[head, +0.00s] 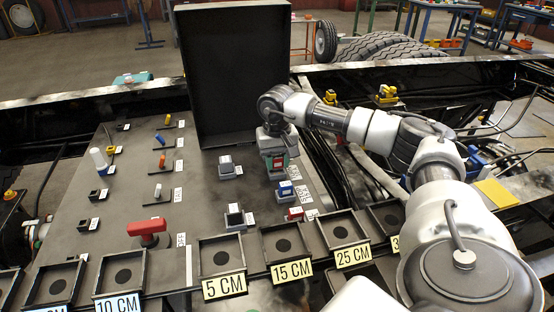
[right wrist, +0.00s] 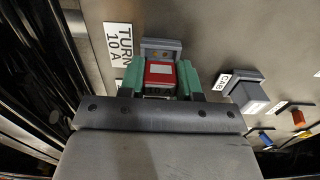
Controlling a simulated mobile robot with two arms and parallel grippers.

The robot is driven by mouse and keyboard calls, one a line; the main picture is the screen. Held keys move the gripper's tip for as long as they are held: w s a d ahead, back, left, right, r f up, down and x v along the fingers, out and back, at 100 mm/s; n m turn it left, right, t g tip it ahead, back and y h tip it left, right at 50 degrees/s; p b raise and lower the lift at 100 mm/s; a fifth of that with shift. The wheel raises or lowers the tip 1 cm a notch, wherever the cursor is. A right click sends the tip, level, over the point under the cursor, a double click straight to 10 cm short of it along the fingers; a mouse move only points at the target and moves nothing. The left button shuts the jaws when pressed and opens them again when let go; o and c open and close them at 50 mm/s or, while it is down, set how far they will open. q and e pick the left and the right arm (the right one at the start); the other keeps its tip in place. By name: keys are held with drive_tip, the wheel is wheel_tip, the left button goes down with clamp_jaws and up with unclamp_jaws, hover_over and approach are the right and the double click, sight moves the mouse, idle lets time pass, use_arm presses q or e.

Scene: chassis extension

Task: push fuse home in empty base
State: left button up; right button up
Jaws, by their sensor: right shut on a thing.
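A red fuse (right wrist: 160,74) with a white label patch is held between the green fingers of my right gripper (right wrist: 161,82). A grey base (right wrist: 162,46) lies right at the fuse's far end, by a "TURN 10 A" label. How deep the fuse sits in that base cannot be told. In the head view my right gripper (head: 278,163) points down at the panel below the black upright box, with the red fuse (head: 279,163) showing between its fingers. The gripper hides most of the base there. My left gripper is not in view.
The black box (head: 235,75) stands behind. Labelled trays (head: 222,262) line the front.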

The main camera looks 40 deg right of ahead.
sight(277, 156)
drive_tip(key=shift+f+b, duration=0.45)
drive_tip(key=shift+f, duration=0.35)
drive_tip(key=o, duration=0.9)
drive_tip(key=shift+a, duration=0.1)
drive_tip(key=shift+o, duration=0.4)
drive_tip(key=shift+f, duration=0.1)
wheel_tip(277, 156, up, 11)
drive_tip(key=shift+f, duration=0.1)
